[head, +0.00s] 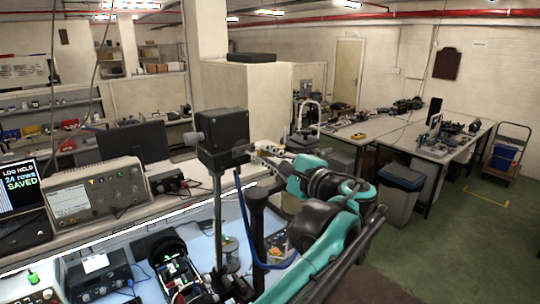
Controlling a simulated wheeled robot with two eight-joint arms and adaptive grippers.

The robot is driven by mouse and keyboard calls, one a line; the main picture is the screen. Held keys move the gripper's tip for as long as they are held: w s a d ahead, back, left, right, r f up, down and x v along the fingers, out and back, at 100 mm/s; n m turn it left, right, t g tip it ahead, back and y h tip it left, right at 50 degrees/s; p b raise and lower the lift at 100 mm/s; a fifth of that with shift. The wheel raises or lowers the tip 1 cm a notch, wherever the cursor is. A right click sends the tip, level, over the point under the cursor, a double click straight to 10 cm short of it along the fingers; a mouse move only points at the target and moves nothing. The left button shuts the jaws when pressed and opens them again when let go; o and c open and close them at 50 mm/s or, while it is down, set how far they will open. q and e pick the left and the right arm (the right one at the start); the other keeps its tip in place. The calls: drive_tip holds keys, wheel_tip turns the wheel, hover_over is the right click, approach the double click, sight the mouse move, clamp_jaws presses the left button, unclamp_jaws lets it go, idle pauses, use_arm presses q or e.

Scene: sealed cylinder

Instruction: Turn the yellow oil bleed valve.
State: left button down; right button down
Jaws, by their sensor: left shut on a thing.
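A dark box-shaped unit (222,141) stands on a thin metal post above the bench, with a round part sticking out on its left. My left gripper (256,152), on the teal and black arm, is at the unit's right side. Its fingers point left and are shut on a small part there. That part looks to be the yellow oil bleed valve, but the fingers mostly hide it, so I cannot tell how far it is turned. My right gripper is not in view.
A blue hose hangs below the unit beside a black post (258,225). A grey bin (400,190) and open green floor lie to the right.

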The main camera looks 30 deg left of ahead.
use_arm(q)
drive_tip(key=shift+s+f+n, duration=0.1)
drive_tip(key=shift+f+n, duration=0.2)
drive_tip(key=shift+n, duration=0.7)
drive_tip(key=shift+f+n, duration=0.25)
drive_tip(key=shift+n, duration=0.75)
drive_tip(key=c, duration=1.5)
unclamp_jaws()
drive_tip(key=shift+c, duration=0.2)
drive_tip(key=shift+d, duration=0.1)
drive_tip(key=v, duration=1.1)
drive_tip(key=shift+s+d, duration=0.2)
drive_tip(key=shift+d, duration=0.15)
drive_tip(key=shift+a+f, duration=0.1)
drive_tip(key=shift+f, duration=0.05)
